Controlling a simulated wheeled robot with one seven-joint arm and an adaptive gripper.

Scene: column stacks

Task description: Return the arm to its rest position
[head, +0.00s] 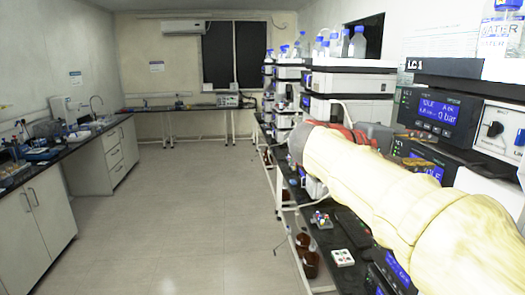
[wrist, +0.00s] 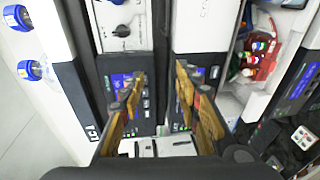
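My arm, in a cream sleeve, reaches from the lower right of the head view along the instrument bench and covers part of it. My gripper (head: 424,156) shows just behind the sleeve, with its tan-orange fingers close to the front of the near instrument stack (head: 440,112). In the wrist view my gripper (wrist: 160,78) is open, its two tan-padded fingers well apart with nothing held between them. Beyond the fingers are the stack's modules (wrist: 120,25) with blue displays. I cannot tell whether a finger touches the stack.
Another instrument stack (head: 348,82) with bottles on top stands farther along the bench. A small rack of coloured caps (head: 321,219) and a white box with buttons (head: 342,257) sit on the dark bench below my arm. The floor (head: 190,205) in the middle is clear.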

